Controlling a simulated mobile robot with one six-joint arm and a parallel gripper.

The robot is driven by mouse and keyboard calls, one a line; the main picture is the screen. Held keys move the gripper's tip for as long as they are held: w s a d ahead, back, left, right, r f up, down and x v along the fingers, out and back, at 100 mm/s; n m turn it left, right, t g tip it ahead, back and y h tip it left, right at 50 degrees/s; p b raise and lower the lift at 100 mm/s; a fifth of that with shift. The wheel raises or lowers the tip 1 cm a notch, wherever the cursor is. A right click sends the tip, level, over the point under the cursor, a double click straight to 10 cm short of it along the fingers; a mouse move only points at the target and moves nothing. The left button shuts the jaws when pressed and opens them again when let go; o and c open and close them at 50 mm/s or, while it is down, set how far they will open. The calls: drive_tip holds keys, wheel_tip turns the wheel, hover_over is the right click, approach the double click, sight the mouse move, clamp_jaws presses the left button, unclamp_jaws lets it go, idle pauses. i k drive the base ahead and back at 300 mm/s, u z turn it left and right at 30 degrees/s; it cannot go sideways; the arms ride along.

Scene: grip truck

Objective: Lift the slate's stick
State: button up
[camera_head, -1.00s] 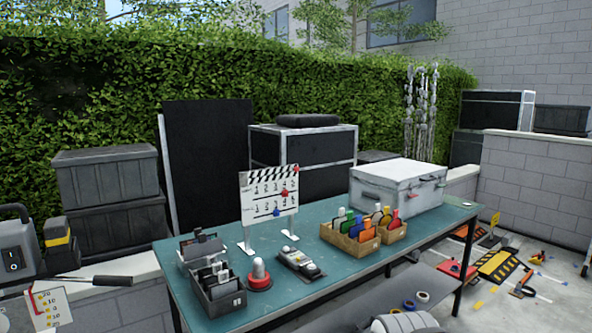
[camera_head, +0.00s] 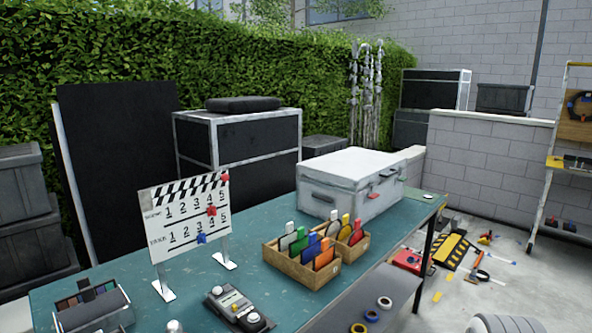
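The slate (camera_head: 189,226) is a white board with rows of numbers, standing upright on two white feet on the teal table (camera_head: 262,222). Its striped black-and-white stick (camera_head: 184,187) runs along the top edge, with a red knob (camera_head: 225,177) at its right end. The stick looks closed against the board. A red marker (camera_head: 211,210) and a blue marker (camera_head: 201,238) sit on the board's number rows. My gripper is not in the head camera view.
A grey device (camera_head: 238,309) stands in front of the slate. Wooden boxes of coloured tabs (camera_head: 301,274) and a white case (camera_head: 351,186) stand to its right. A dark divided box (camera_head: 93,311) is at the front left. Bare tabletop lies around the slate's feet.

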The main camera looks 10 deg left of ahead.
sight(194, 181)
drive_tip(key=u, duration=0.3)
drive_tip(key=i, duration=1.2)
drive_tip(key=u, duration=0.9)
